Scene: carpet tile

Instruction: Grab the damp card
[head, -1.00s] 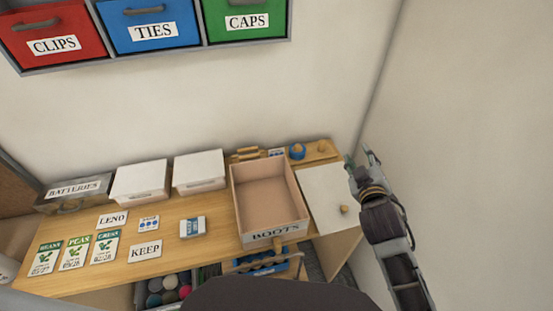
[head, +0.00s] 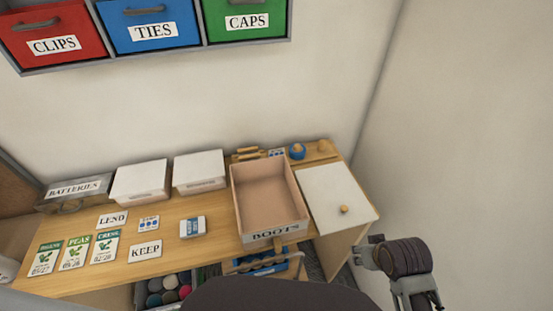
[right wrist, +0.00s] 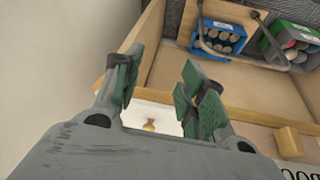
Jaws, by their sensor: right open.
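Which card is the damp card I cannot tell for sure. One small white card with blue dots (head: 149,223) lies on the wooden desk between the LEND and KEEP labels. Another small card with blue marks (head: 277,153) lies at the back, behind the BOOTS box. My right gripper (head: 364,252) is open and empty, off the desk's front right corner, well away from both cards. In the right wrist view its green-padded fingers (right wrist: 160,88) stand apart. My left gripper is not in view.
The open BOOTS box (head: 268,203) and a white lid with a knob (head: 337,198) fill the desk's right side. White boxes (head: 140,182) stand at the back. Seed packets (head: 75,252) lie at the left. A wall (head: 470,150) rises close on the right.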

